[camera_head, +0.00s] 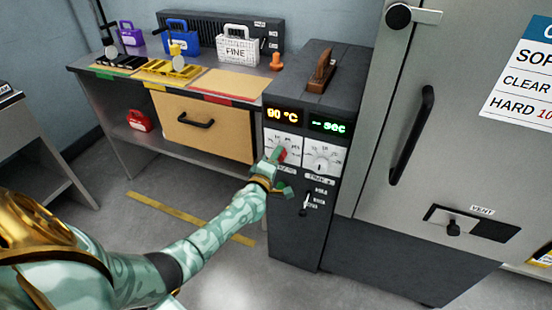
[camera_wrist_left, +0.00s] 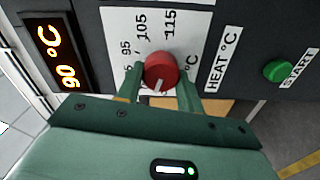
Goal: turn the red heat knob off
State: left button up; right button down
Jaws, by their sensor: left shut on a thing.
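The red heat knob (camera_wrist_left: 161,71) sits on a white dial plate with numbers such as 95, 105 and 115 in the left wrist view. Its pale pointer mark lies toward the gripper side of the dial. My left gripper (camera_wrist_left: 160,88) has a finger on each side of the knob and is shut on it. In the head view the red knob (camera_head: 282,154) shows just beyond my left gripper (camera_head: 275,160), on the front of the dark control cabinet (camera_head: 291,225). The display (camera_head: 282,116) above it reads 90 °C. My right gripper is not in view.
A second, white knob (camera_head: 322,163) is right of the heat knob, under a green display (camera_head: 328,126). A green START button (camera_wrist_left: 277,70) and a lever (camera_head: 305,204) are close by. A large grey door (camera_head: 432,110) stands at the right; a workbench (camera_head: 110,72) is at the left.

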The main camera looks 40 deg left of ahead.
pick_arm(q)
jog(key=n, duration=0.4)
jog(key=shift+f+n+b, duration=0.15)
jog(key=shift+n+b, duration=0.15)
jog(key=shift+n, duration=0.1)
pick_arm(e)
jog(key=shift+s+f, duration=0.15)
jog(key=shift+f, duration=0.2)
pick_arm(q)
jog(key=o, duration=1)
jog(key=shift+n, duration=0.3)
jog(key=shift+s, duration=0.1)
jog(key=p+v, duration=0.4)
jog(key=v, duration=1.2)
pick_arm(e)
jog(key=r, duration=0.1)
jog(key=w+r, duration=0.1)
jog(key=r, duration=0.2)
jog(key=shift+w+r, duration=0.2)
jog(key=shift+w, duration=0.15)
pick_arm(q)
jog(key=shift+d, duration=0.1)
